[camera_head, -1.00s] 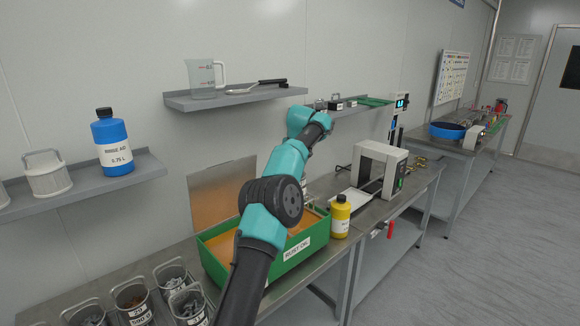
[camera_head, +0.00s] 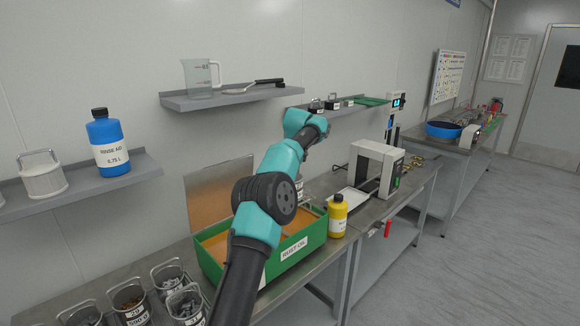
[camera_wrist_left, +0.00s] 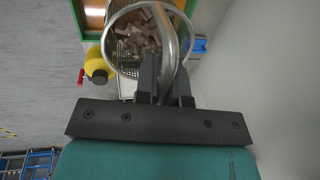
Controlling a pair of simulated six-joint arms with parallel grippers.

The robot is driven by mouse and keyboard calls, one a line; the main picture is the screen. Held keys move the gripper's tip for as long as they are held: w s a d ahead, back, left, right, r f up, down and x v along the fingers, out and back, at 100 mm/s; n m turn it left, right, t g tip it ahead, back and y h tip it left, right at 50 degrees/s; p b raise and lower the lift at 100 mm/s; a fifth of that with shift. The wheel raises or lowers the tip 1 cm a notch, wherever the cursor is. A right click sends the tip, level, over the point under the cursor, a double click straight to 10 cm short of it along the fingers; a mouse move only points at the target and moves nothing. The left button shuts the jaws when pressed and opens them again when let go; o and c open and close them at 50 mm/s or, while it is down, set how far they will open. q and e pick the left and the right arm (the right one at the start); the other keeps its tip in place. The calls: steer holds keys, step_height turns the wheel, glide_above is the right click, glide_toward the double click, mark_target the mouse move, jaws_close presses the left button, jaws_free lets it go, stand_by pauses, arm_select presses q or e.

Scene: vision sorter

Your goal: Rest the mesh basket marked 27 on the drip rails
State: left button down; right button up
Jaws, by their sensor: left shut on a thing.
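In the left wrist view my left gripper (camera_wrist_left: 166,82) is shut on the looped metal handle of a mesh basket (camera_wrist_left: 128,68). The basket holds several brownish pieces. Its number cannot be read there. In the head view my arm hides the gripper and most of the basket; a small part of the basket (camera_head: 299,187) shows beside the arm, above the far end of the green tank. The green tank (camera_head: 290,255), labelled RUST OIL, has an orange inside and stands on the bench. I cannot make out the drip rails clearly. My right gripper is out of view.
A yellow bottle (camera_head: 337,216) stands at the tank's right front corner. A white framed machine (camera_head: 376,168) with a pale tray is further right. Several other baskets (camera_head: 133,303) stand at the near left. A wall shelf (camera_head: 230,98) hangs above.

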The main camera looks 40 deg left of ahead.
arm_select(q)
steer(key=shift+f, duration=1.15)
steer(key=c, duration=1.1)
jaws_free()
steer(key=shift+f, duration=0.1)
